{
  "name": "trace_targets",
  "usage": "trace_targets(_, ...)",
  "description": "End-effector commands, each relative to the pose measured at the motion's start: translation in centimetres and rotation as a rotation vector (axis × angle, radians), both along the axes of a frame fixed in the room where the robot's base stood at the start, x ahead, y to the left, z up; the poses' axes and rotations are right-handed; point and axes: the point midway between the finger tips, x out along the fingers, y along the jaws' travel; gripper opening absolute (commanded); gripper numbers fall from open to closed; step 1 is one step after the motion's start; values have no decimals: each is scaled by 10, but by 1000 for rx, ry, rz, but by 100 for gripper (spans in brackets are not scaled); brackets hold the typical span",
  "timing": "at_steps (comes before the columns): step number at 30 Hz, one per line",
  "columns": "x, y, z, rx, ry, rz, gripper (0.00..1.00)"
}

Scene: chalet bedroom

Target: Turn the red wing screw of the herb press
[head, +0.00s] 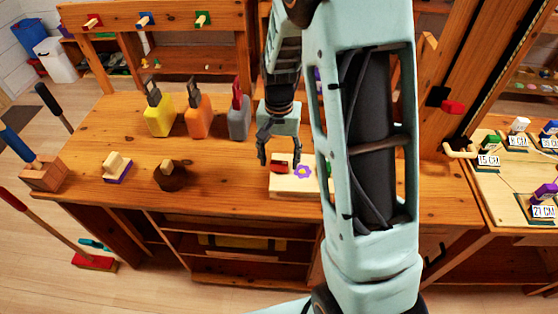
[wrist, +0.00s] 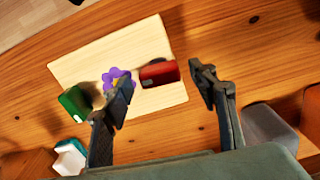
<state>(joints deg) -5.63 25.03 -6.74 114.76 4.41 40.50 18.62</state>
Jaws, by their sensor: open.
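The red wing screw (wrist: 160,72) is a short red bar on a pale wooden board (wrist: 100,62), which I take to be the herb press. In the head view the red piece (head: 281,158) shows near the back of the board (head: 285,188). My gripper (wrist: 163,88) is open and empty, pointing down over the board. In the wrist view its two fingers lie left and right of the red wing screw, with gaps on both sides. I cannot tell the height between fingertips and screw. My arm hides the board's right part in the head view.
A purple flower-shaped knob (wrist: 117,80) and a green block (wrist: 74,102) sit beside the red screw, near the left finger. Yellow (head: 159,115), orange (head: 197,117) and grey (head: 239,118) holders stand behind left. A dark round piece (head: 171,176) stands left; bench between is clear.

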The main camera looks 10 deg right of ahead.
Motion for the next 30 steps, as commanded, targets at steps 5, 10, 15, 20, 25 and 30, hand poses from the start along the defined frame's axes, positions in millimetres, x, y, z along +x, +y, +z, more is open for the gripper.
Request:
trace_targets(5,2,0,38,0,-8,2,54)
trace_targets(10,2,0,74,0,-7,0,54)
trace_targets(15,1,0,97,0,-3,0,54)
trace_targets(20,0,0,106,0,-1,0,54)
trace_targets(25,0,0,107,0,-1,0,54)
trace_targets(30,0,0,107,0,-1,0,54)
